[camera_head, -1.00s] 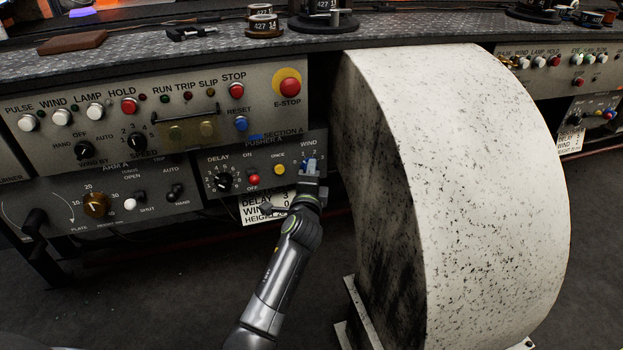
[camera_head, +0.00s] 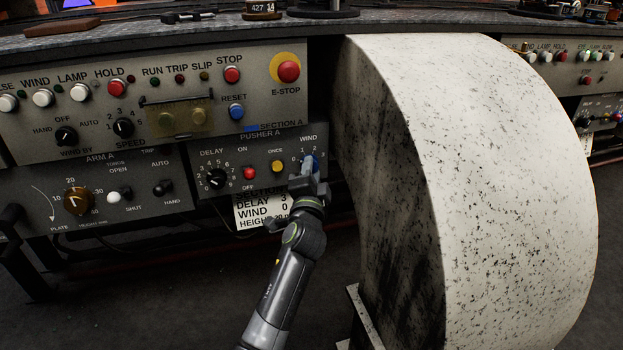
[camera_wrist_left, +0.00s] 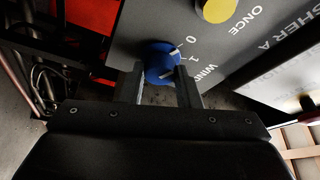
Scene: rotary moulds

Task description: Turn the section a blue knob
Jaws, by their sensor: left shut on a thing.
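The blue knob (camera_head: 311,164) is the WIND selector at the right end of the PUSHER A panel (camera_head: 228,189), under the SECTION A label. My left gripper (camera_head: 309,171) reaches it from below and hides most of it. In the left wrist view the blue knob (camera_wrist_left: 159,62) sits between the two fingers of my left gripper (camera_wrist_left: 161,78), which are shut on it. A white pointer mark shows on the knob, and the numbers 0 and 1 are printed beside it. My right gripper is not in view.
A large speckled cream guard (camera_head: 480,180) stands close on the right. A paper card (camera_head: 262,212) hangs below the panel, partly behind my arm. Above are a blue RESET button (camera_head: 237,112) and a red E-STOP (camera_head: 289,71).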

